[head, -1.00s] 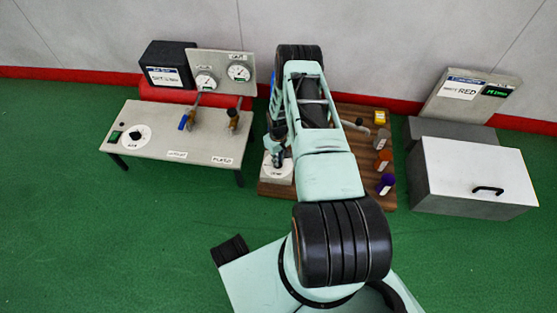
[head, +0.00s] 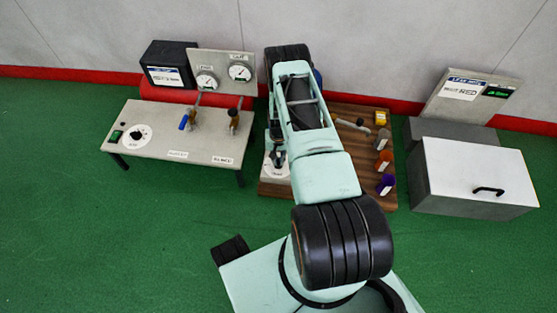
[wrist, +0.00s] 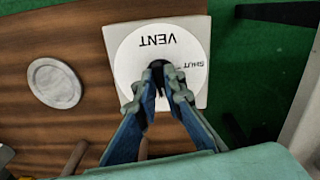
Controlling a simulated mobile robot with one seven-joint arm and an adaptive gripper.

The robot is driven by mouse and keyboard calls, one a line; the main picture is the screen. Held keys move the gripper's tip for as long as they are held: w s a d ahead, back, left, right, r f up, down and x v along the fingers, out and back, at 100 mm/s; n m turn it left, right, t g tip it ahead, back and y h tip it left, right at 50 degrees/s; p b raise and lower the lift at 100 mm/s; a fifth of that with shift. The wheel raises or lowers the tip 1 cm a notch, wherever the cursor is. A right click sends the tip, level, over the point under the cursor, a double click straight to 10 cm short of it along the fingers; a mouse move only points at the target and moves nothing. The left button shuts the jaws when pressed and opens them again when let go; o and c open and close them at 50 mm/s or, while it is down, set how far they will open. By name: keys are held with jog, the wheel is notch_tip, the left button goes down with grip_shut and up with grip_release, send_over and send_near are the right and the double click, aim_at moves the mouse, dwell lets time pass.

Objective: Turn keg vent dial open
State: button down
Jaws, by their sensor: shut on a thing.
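The vent dial is a white disc on a pale square plate (wrist: 195,40), marked VENT and SHUT, with a dark knob (wrist: 157,65) at its middle. In the wrist view my gripper (wrist: 157,80) has its blue-grey fingers closed around the knob from either side. The fingers cover much of the knob and the lower part of the disc, so the knob's pointing direction cannot be told. In the head view the vent plate (head: 270,174) sits at the front left corner of the wooden board (head: 345,192), with my gripper (head: 278,157) over it.
A grey round disc (wrist: 54,83) lies on the board. A metal table (head: 190,142) with a dial and valves is at left. A grey box (head: 475,175) with a handle is at right.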

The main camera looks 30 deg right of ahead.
aim_at(278, 162)
dwell(0.4)
jog(key=c, duration=2)
grip_release()
notch_tip(278, 162, up, 12)
